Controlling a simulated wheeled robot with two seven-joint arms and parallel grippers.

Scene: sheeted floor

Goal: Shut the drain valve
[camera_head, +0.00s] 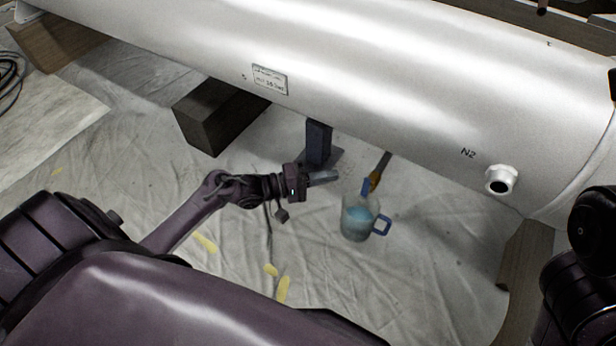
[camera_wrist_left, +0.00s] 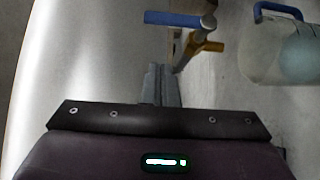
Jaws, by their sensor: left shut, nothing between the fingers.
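The drain valve (camera_head: 375,178) is a small brass body on a thin pipe below the white tank, with a short blue lever (camera_head: 366,187). In the left wrist view the brass valve (camera_wrist_left: 205,47) is at the upper middle and its blue lever (camera_wrist_left: 178,19) sticks out to the left. My left gripper (camera_head: 325,177) is shut and empty, to the left of the lever and apart from it. Its fingers (camera_wrist_left: 165,85) also show in the left wrist view, below the lever. My right gripper is not in view.
A clear jug (camera_head: 356,222) with bluish contents and a blue handle stands just below the valve. The white tank (camera_head: 330,65) spans the top. A dark post (camera_head: 319,142) stands behind my left gripper. Wooden blocks (camera_head: 215,115) support the tank. Yellow scraps (camera_head: 283,289) lie on the sheet.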

